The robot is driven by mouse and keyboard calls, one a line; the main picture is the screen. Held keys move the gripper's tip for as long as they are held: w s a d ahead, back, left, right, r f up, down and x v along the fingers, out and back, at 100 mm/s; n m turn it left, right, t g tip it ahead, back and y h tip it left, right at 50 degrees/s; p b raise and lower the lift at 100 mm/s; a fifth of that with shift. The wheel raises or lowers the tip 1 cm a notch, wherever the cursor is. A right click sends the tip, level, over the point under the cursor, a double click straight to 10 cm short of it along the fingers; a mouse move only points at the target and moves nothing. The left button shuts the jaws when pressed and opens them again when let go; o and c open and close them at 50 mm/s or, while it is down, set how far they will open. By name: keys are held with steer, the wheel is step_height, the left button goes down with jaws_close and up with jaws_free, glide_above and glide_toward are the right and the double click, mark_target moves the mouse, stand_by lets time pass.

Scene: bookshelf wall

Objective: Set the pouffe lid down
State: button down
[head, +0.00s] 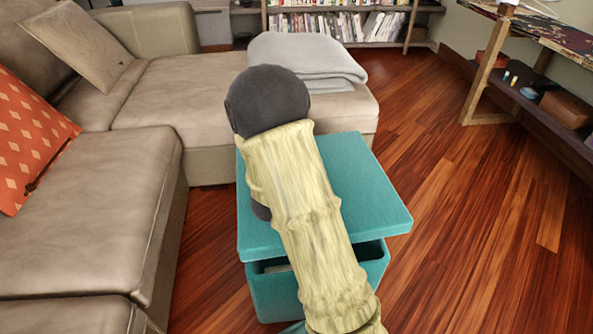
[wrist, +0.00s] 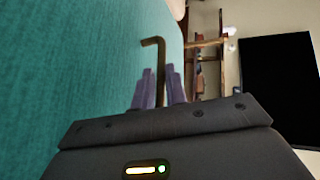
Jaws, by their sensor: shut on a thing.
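The teal pouffe lid (head: 365,190) is over the teal pouffe box (head: 275,298) in the head view. A dark gap shows between the lid's near edge and the box rim, so the lid does not sit flush along that edge. In the wrist view, the lid's teal face (wrist: 70,70) fills the left side. My gripper (wrist: 160,88) is shut on a thin bent brass-coloured handle (wrist: 153,42) beside that face. My arm covers the middle of the lid in the head view and hides the gripper there. Contact at the far edge is hidden.
A beige sofa (head: 80,225) stands close on the left, with its chaise (head: 175,95) behind the pouffe. A grey folded blanket (head: 305,58) lies on the chaise. Wooden floor (head: 480,220) is clear on the right, before a low shelf (head: 525,100).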

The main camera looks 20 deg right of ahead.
steer(key=a+r+n+t+y+p, duration=0.1)
steer(key=a+r+n+y+p, duration=0.2)
steer(key=r+p, duration=1.3)
steer(key=a+r+n+t+y+p, duration=0.2)
steer(key=a+r+p, duration=0.4)
steer(key=r+p, duration=1)
steer(key=a+r+n+t+y+p, duration=0.2)
steer(key=a+r+n+y+p, duration=0.3)
steer(key=r+p, duration=1)
steer(key=p, duration=1.8)
steer(key=shift+r+y, duration=0.4)
